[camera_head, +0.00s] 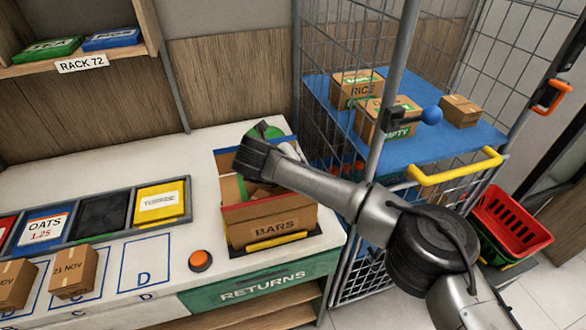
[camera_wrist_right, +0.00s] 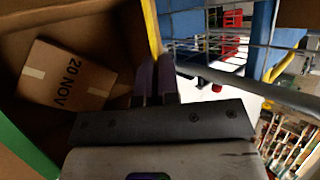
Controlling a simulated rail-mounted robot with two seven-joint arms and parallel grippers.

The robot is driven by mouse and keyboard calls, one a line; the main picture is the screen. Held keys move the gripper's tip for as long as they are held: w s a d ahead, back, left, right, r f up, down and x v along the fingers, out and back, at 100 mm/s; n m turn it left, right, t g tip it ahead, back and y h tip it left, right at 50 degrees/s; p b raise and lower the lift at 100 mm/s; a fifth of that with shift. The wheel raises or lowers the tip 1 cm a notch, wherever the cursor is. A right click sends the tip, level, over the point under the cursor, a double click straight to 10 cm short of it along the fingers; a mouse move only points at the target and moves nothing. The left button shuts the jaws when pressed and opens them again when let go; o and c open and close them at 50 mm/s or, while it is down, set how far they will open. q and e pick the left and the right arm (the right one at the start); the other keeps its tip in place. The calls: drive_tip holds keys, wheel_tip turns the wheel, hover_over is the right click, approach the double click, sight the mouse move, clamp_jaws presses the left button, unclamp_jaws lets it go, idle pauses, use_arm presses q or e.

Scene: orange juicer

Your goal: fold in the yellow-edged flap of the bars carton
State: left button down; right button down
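The open bars carton (camera_head: 270,232) stands on the white counter, with a red edge along its front and a blue edge toward the back. In the right wrist view the yellow-edged flap (camera_wrist_right: 152,28) reaches down to my right gripper (camera_wrist_right: 155,62). The two fingers are close together at its near end; whether the flap is pinched between them is unclear. A small box marked 20 NOV (camera_wrist_right: 68,75) lies inside the carton. In the head view my right arm crosses over the carton and hides its right side and the fingertips. My left gripper is not in view.
A wire cage with a blue shelf (camera_head: 425,148) holding several cartons stands close on the right. An orange button (camera_head: 200,260) is left of the carton. Small boxes (camera_head: 73,272) and a row of bins (camera_head: 102,212) occupy the counter's left.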

drive_tip(key=shift+s+a+f+n+t+h+b, duration=0.1)
drive_tip(key=shift+a+f+n+t+h+b, duration=0.15)
drive_tip(key=shift+h+b, duration=0.4)
drive_tip(key=shift+s+a+f+n+t+h+b, duration=0.15)
drive_tip(key=shift+a+f+t+h+b, duration=0.15)
drive_tip(key=shift+h+b, duration=0.3)
drive_tip(key=shift+w+d, duration=0.1)
drive_tip(key=c, duration=1.3)
unclamp_jaws()
drive_tip(key=shift+c, duration=0.2)
drive_tip(key=p+v, duration=0.1)
drive_tip(key=v, duration=1.3)
